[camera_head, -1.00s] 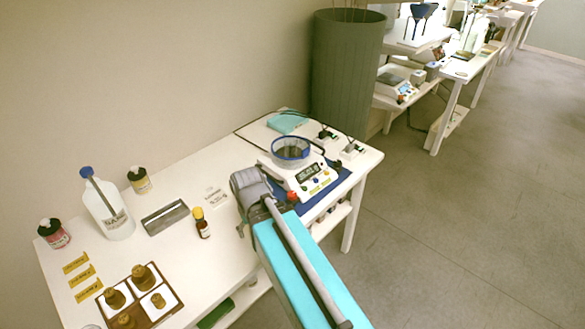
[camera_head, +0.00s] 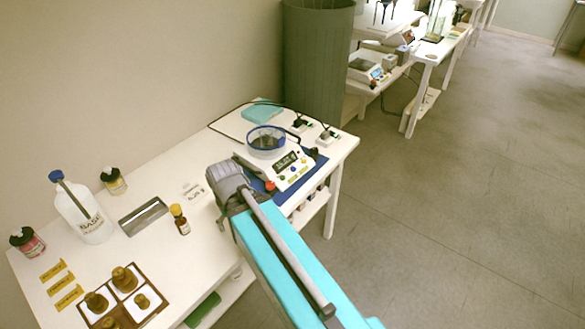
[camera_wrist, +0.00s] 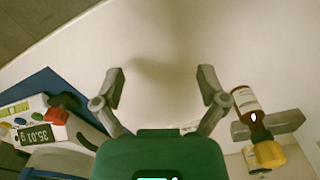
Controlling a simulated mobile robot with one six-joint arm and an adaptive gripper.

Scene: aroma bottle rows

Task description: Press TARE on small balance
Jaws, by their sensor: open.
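The small balance (camera_head: 292,170) is a white unit with a dark display, coloured buttons and a blue-rimmed round pan (camera_head: 266,142) on top. It stands on a blue mat (camera_head: 318,172) near the right end of the white table. In the wrist view the balance (camera_wrist: 30,130) is at the left edge, its display upside down and seeming to read 35.01 g. My gripper (camera_wrist: 160,85) is open and empty over bare table, with the balance off to one side. In the head view my arm hides the gripper's fingers. Which button is TARE cannot be read.
A small brown bottle with a yellow cap (camera_head: 180,220) stands left of my arm; it also shows in the wrist view (camera_wrist: 252,112). A metal tray (camera_head: 143,216), a BASE bottle (camera_head: 85,212) and a wooden tray (camera_head: 160,294) are further left. Cables lie behind the balance.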

